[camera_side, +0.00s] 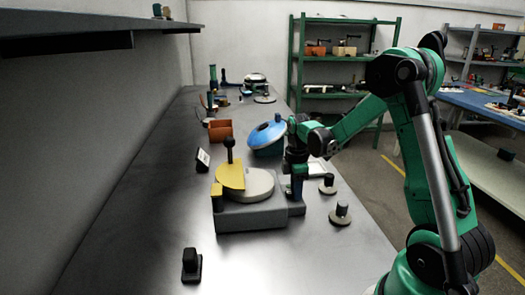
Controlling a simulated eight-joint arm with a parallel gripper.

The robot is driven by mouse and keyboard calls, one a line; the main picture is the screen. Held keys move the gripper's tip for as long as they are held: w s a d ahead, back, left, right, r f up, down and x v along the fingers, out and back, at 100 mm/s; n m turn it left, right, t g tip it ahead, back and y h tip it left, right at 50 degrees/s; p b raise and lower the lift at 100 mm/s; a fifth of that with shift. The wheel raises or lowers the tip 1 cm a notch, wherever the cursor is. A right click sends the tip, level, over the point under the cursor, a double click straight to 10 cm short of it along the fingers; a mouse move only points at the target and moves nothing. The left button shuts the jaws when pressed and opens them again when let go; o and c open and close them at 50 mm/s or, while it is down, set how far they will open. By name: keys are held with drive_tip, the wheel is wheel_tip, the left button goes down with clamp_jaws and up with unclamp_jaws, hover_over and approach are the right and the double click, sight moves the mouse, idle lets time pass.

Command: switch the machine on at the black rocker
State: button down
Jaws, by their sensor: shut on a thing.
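The machine is a low grey box (240,218) with a pale round disc (262,184) on top. A yellow half-round plate (230,177) with a black knob on a stem (229,150) sits over the disc's left part. A smaller grey block (296,208) adjoins the machine's right side. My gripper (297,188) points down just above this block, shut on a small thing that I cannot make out. No black rocker can be told apart here; the gripper covers part of the block.
A black block on a flat base (191,266) stands at the front left. Two round-based pieces (340,215) (328,187) stand right of the machine. Behind are a tilted blue dish (266,133), an orange bin (220,130) and a small sign (203,160). The front bench is mostly clear.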

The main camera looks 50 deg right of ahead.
drive_tip(key=g+h, duration=0.3)
drive_tip(key=shift+w+a, duration=0.3)
drive_tip(key=c, duration=0.6)
unclamp_jaws()
drive_tip(key=shift+v, duration=2.9)
